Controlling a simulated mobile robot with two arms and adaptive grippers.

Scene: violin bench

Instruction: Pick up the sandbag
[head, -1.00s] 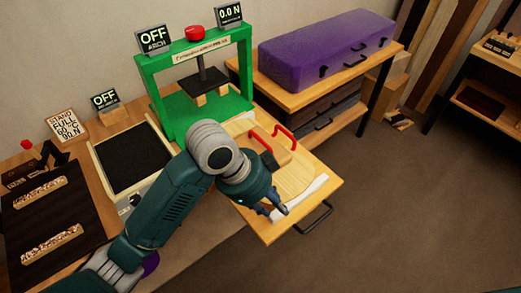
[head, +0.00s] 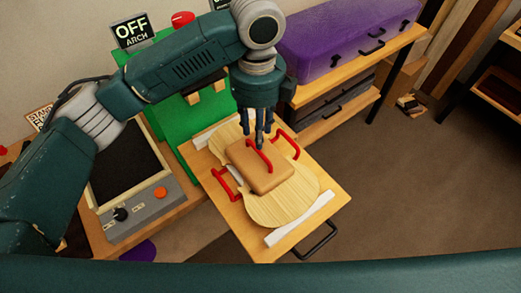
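The sandbag (head: 262,178) is a tan-brown rounded block with a red handle on top. It lies on the pale wooden violin plate (head: 290,205) on the pull-out board. My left gripper (head: 257,138) points down just above the sandbag, with its dark fingers spread around the upper end of the red handle. The fingers look open; whether they touch the handle cannot be told. The sandbag rests on the plate. My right gripper is not in view.
Red clamp-like handles (head: 226,184) stand on both sides of the sandbag. White strips (head: 299,220) lie on the board (head: 335,197). A green press (head: 178,118) stands behind, partly hidden by my arm. A purple case (head: 345,40) is at the back right. Open floor lies right.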

